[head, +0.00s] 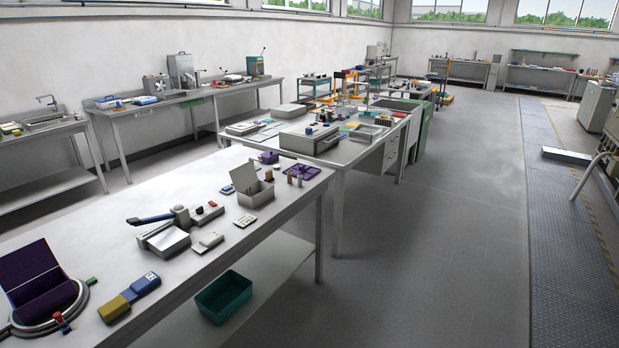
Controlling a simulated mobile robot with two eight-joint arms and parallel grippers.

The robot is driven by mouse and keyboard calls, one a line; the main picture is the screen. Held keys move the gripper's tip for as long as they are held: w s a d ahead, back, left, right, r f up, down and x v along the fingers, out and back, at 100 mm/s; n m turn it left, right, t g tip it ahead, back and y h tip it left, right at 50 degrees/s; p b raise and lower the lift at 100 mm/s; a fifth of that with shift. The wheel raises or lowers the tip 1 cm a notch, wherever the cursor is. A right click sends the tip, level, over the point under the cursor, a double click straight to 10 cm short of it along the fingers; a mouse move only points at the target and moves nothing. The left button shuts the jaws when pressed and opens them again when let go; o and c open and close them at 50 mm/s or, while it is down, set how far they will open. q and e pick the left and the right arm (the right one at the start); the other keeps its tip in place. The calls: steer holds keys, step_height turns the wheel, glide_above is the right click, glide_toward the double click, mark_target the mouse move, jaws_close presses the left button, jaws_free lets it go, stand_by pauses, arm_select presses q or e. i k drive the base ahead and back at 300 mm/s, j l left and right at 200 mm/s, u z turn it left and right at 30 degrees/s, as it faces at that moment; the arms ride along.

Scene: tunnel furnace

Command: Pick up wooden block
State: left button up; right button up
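I cannot make out a wooden block for certain. Small tan and brown upright pieces (290,179) stand by a purple tray at the far end of the near table (100,215), and one of them may be wooden. Another small brown piece (268,176) shows at the open grey box (245,198). They are too small to tell their material. Neither of my grippers is in view.
The near table also holds a lever device (163,241), a blue and yellow item (145,284) and an open purple case (36,282). A green bin (223,297) sits on its lower shelf. A cluttered second table stands beyond. The grey floor (430,250) to the right is clear.

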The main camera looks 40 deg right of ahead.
mark_target(269, 178)
steer(key=z, duration=1.2)
steer(key=u, duration=0.25)
steer(key=i+j+z, duration=0.1)
steer(key=i+j, duration=0.25)
steer(key=i+l+u, duration=0.2)
steer(key=u, duration=0.25)
steer(key=i+l+u, duration=0.25)
steer(key=u, duration=0.2)
steer(key=i+l+u, duration=0.1)
steer(key=l, duration=0.25)
steer(key=i+l+u, duration=0.25)
steer(key=l, duration=0.4)
steer(key=i, duration=0.05)
